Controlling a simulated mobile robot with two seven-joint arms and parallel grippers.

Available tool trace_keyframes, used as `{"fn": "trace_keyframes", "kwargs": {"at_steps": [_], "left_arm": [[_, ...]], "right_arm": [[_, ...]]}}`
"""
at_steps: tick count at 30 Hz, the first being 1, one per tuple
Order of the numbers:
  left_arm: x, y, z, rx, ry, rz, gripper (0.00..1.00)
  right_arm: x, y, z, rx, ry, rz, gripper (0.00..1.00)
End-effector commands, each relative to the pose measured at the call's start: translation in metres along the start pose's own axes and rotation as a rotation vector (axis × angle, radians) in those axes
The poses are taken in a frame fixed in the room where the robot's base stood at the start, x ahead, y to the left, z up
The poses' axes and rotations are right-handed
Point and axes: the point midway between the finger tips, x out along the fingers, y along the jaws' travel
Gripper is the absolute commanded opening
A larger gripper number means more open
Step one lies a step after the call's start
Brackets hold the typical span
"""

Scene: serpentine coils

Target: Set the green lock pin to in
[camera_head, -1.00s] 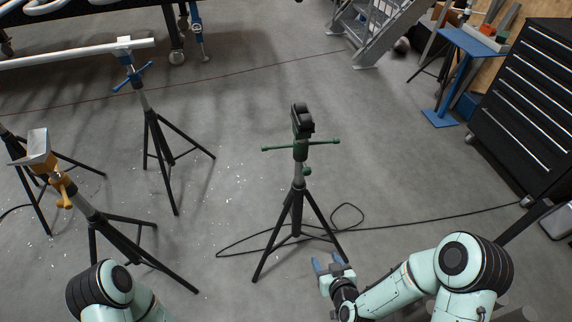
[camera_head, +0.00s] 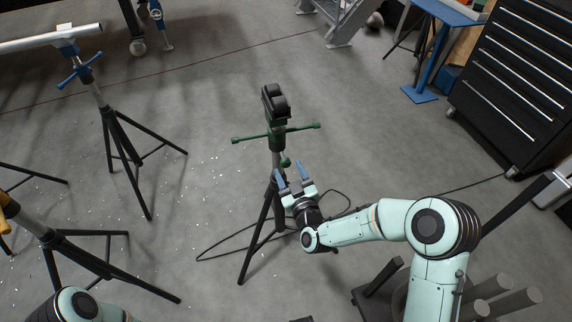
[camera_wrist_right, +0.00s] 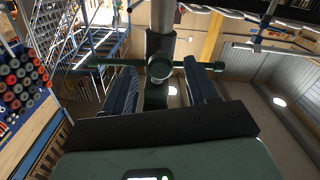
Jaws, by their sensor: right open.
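The green lock pin (camera_head: 285,161) is a small round knob on the post of the green-handled tripod stand (camera_head: 277,133), just below its crossbar. In the right wrist view the pin (camera_wrist_right: 159,67) faces me, between and beyond the fingers. My right gripper (camera_head: 290,173) is open and empty, pointing up at the pin from just below and in front of it. In the wrist view its blue-grey fingers (camera_wrist_right: 160,82) stand on either side of the pin, with gaps. How deep the pin sits cannot be told. My left gripper is out of view.
The stand carries a black roller head (camera_head: 275,103). A blue-handled stand (camera_head: 80,70) holds a white pipe at the left, and an orange stand (camera_head: 22,215) is at lower left. A black cable (camera_head: 225,243) lies on the floor. A black drawer cabinet (camera_head: 515,85) is at right.

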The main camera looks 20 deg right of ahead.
Motion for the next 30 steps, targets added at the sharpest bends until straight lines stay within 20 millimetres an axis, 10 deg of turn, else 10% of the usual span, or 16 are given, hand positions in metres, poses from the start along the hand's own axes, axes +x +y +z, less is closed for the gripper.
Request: {"fn": "trace_keyframes", "kwargs": {"at_steps": [17, 23, 30], "left_arm": [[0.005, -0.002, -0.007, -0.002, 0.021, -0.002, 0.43], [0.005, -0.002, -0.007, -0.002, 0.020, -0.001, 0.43], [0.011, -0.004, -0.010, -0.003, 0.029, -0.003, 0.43]], "right_arm": [[0.034, 0.000, 0.000, 0.001, -0.002, -0.001, 0.57], [0.034, 0.000, 0.000, 0.001, -0.001, -0.001, 0.02], [0.041, -0.001, 0.002, 0.001, 0.000, 0.000, 0.00]]}}
